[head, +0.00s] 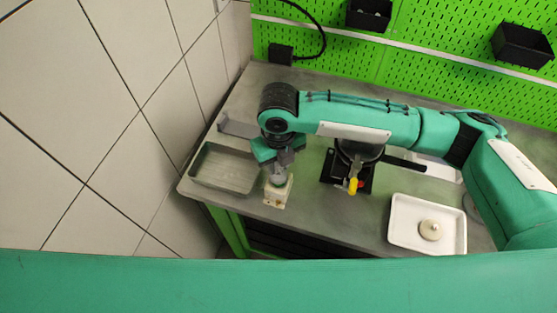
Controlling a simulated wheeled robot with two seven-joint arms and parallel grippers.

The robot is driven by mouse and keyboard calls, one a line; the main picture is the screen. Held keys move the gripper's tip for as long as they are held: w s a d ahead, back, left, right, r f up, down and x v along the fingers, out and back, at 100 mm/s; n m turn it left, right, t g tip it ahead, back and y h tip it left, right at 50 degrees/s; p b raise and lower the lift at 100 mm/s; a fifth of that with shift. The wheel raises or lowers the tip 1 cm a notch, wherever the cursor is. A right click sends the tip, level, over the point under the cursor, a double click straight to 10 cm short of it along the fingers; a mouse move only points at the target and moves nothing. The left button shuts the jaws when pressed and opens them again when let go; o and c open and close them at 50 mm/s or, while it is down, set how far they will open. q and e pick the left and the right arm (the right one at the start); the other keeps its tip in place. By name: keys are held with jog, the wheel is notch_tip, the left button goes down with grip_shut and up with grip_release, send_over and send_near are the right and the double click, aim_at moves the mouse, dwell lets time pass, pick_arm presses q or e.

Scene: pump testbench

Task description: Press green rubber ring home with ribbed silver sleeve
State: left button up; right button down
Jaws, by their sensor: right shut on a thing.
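My right gripper (284,163) points down near the left end of the bench. It is shut on the ribbed silver sleeve (279,178), a small grey piece showing just below the fingers. The sleeve stands over a cream block (276,195) on the bench near its front edge. I cannot tell whether the sleeve touches the block or what lies under it. The green rubber ring cannot be seen. My left gripper is not in view.
A grey metal tray (200,179) stands left of the block. Under my right arm is a dark fixture (329,169) with a yellow-tipped part (353,186). At the right, a white tray (400,235) holds a round pale part (431,230). A green pegboard (440,77) stands behind.

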jog(key=shift+p, duration=0.35)
dwell(0.3)
jog(key=shift+s+f, duration=0.1)
jog(key=shift+f, duration=0.75)
dwell(1.3)
jog(key=shift+r+p, duration=2.75)
jog(key=shift+r, duration=0.4)
jog(key=shift+f, duration=0.1)
